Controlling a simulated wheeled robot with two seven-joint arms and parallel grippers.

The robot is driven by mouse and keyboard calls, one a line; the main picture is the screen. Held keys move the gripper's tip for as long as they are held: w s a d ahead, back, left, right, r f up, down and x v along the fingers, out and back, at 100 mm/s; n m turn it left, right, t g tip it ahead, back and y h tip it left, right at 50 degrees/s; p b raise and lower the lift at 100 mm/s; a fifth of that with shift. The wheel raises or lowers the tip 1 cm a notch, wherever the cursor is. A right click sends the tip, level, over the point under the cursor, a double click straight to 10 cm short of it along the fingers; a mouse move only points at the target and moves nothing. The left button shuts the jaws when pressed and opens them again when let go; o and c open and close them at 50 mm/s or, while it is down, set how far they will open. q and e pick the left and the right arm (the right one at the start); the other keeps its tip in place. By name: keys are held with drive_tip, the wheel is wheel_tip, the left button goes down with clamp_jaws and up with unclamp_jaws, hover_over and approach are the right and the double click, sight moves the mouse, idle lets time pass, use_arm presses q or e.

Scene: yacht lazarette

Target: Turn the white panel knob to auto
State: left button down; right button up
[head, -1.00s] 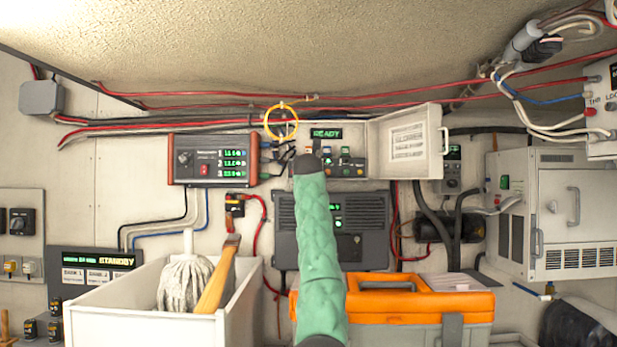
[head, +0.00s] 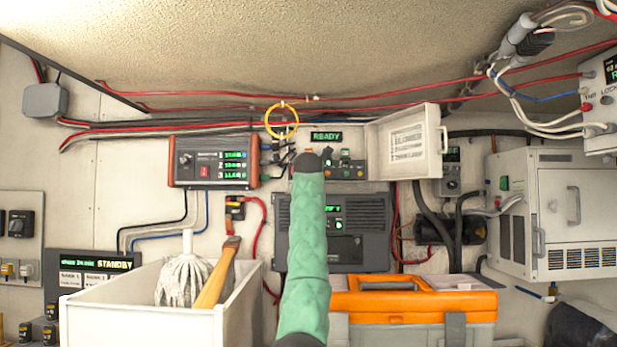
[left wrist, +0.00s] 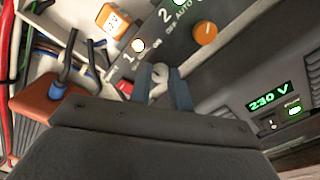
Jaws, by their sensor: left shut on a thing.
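The white knob (left wrist: 158,72) shows in the left wrist view on a dark panel (left wrist: 192,45) with numbers 1 and 2 and OFF and AUTO lettering. My left gripper (left wrist: 161,85) has its blue fingers on either side of the white knob and is shut on it. An orange knob (left wrist: 205,33) sits to the right beside number 2. I cannot read exactly where the white knob points. In the head view the panel (head: 352,172) lies below a green READY display (head: 326,136); my left arm's dark end covers its left part and the fingers are hidden. My right gripper is not in view.
The open cabinet door (head: 405,145) stands to the panel's right. A grey box (head: 365,255) with green displays is below. A white bin (head: 140,318) with a mop and an orange-lidded toolbox (head: 410,302) stand in front. A yellow ring (head: 269,120) hangs above left.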

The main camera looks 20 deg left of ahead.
use_arm(q)
drive_tip(key=shift+d+f, duration=0.1)
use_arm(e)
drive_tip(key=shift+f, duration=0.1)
use_arm(q)
drive_tip(key=c, duration=1.3)
unclamp_jaws()
drive_tip(key=shift+s, duration=0.1)
drive_tip(key=b+v, duration=0.2)
drive_tip(key=v, duration=0.5)
drive_tip(key=shift+s, duration=0.25)
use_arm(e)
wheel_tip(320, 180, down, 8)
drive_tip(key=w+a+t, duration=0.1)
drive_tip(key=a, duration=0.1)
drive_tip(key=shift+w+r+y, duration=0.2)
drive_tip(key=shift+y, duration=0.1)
use_arm(q)
drive_tip(key=shift+d, duration=0.15)
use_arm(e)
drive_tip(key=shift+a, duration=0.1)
